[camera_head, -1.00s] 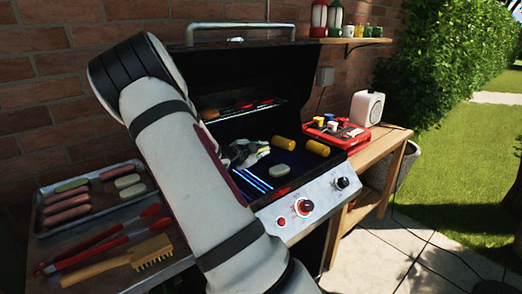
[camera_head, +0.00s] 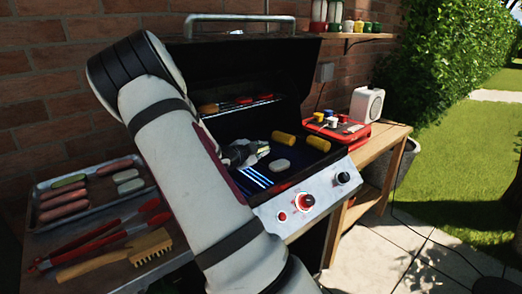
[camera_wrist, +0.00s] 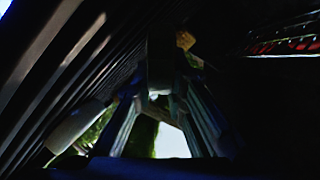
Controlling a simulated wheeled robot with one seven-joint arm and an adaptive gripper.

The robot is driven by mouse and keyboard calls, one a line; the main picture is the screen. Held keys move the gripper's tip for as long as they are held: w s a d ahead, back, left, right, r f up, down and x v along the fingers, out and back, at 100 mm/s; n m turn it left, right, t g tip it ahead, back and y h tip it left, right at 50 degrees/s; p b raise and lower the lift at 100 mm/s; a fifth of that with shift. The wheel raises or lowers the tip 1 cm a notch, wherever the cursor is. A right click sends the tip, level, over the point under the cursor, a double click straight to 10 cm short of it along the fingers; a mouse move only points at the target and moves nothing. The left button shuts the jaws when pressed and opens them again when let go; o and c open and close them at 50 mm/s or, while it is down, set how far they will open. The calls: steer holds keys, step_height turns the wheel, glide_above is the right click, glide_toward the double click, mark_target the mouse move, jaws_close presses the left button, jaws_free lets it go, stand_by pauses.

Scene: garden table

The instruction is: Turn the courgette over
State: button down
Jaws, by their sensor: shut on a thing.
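My gripper (camera_head: 250,151) is low over the left part of the dark grill plate (camera_head: 291,179). The wrist view is very dark, and I cannot tell which face is up or whether the piece touches the plate. A separate pale oval slice (camera_head: 281,165) lies flat on the plate to the right of the gripper.
Yellow corn cobs (camera_head: 285,139) lie behind and right of the gripper. The raised lid and a rack with sausages (camera_head: 238,106) are at the back. A tray (camera_head: 85,211) of sausages and slices, tongs (camera_head: 100,236) and a brush (camera_head: 115,255) are left. A red box (camera_head: 340,130) stands right.

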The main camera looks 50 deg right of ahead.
steer(key=c, duration=1.5)
jaws_free()
steer(key=shift+c, duration=0.2)
steer(key=shift+a, duration=0.1)
steer(key=v, duration=1.2)
steer(key=shift+f, duration=0.1)
